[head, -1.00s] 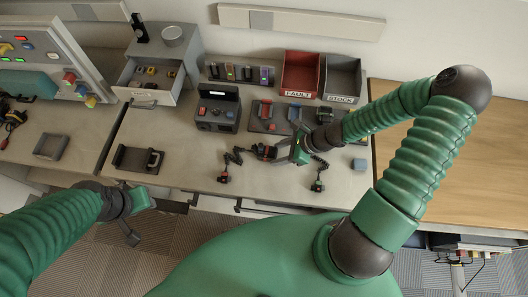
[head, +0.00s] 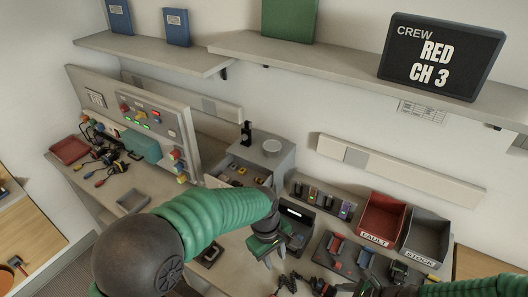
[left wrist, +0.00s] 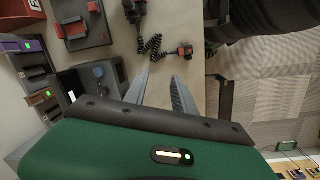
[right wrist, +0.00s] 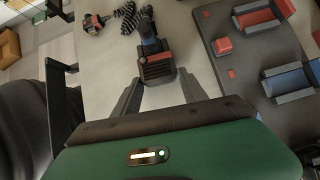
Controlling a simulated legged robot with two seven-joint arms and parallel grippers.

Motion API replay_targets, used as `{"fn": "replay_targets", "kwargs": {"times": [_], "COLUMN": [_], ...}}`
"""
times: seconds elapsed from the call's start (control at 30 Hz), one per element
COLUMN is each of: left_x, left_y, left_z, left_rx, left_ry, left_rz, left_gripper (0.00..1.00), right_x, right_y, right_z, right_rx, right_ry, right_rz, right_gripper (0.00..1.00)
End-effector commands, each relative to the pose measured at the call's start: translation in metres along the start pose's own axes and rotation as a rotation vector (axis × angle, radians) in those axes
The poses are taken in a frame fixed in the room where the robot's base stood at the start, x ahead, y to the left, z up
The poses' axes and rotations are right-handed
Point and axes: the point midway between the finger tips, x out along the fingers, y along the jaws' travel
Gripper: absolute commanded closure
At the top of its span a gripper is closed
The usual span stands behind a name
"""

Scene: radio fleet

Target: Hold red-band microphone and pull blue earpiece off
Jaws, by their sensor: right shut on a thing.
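The red-band microphone (right wrist: 158,66) is black with a red stripe and sits between the fingertips of my right gripper (right wrist: 158,88). A blue part (right wrist: 150,42), possibly the earpiece, shows at its far end, with a black coiled cord (right wrist: 128,18) beyond. My left gripper (head: 268,258) is open and empty above the bench, beside the dark radio box. In the left wrist view, a small red-and-black end piece (left wrist: 185,50) on a coiled cord lies beyond my left fingertips (left wrist: 160,76). My right gripper is mostly cut off in the head view.
A sign (head: 440,55) reads "CREW RED CH 3". The red FAULT bin (head: 382,218) and grey STOCK bin (head: 425,240) stand at the back right. A dark box (head: 297,225) and a grey drawer unit (head: 255,160) stand near my left gripper. A dark tray (right wrist: 260,60) lies beside my right gripper.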

Motion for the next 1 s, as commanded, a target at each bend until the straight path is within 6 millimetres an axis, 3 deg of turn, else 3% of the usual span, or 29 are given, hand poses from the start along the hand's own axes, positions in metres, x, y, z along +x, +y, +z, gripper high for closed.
{"fn": "replay_targets", "kwargs": {"times": [0.03, 0.1, 0.2, 0.3, 0.47, 0.8, 1.0], "left_x": [0.01, 0.02, 0.03, 0.035, 0.044, 0.099, 0.12], "left_y": [0.023, 0.048, 0.072, 0.084, 0.086, 0.085, 0.085], "left_z": [0.016, 0.036, 0.059, 0.073, 0.078, 0.087, 0.09], "left_rx": [-0.058, -0.15, -0.256, -0.319, -0.346, -0.344, -0.343], "left_ry": [-0.034, -0.073, -0.116, -0.141, -0.149, -0.147, -0.145], "left_rz": [-0.008, -0.022, -0.044, -0.06, -0.067, -0.067, -0.065], "left_gripper": [0.68, 0.68, 0.68, 0.68, 0.68, 0.68, 0.68], "right_x": [0.0, -0.001, -0.001, 0.0, 0.0, 0.0, 0.0], "right_y": [0.0, 0.0, 0.0, 0.0, 0.001, 0.0, 0.0], "right_z": [-0.001, -0.001, -0.001, 0.0, 0.0, 0.0, 0.0], "right_rx": [0.001, 0.002, 0.001, 0.001, 0.001, 0.001, 0.001], "right_ry": [0.002, 0.002, 0.003, 0.004, 0.004, 0.002, 0.002], "right_rz": [-0.001, -0.002, -0.002, -0.002, -0.002, -0.001, -0.002], "right_gripper": [0.76, 0.76, 0.76, 0.76, 0.76, 0.76, 0.76]}}
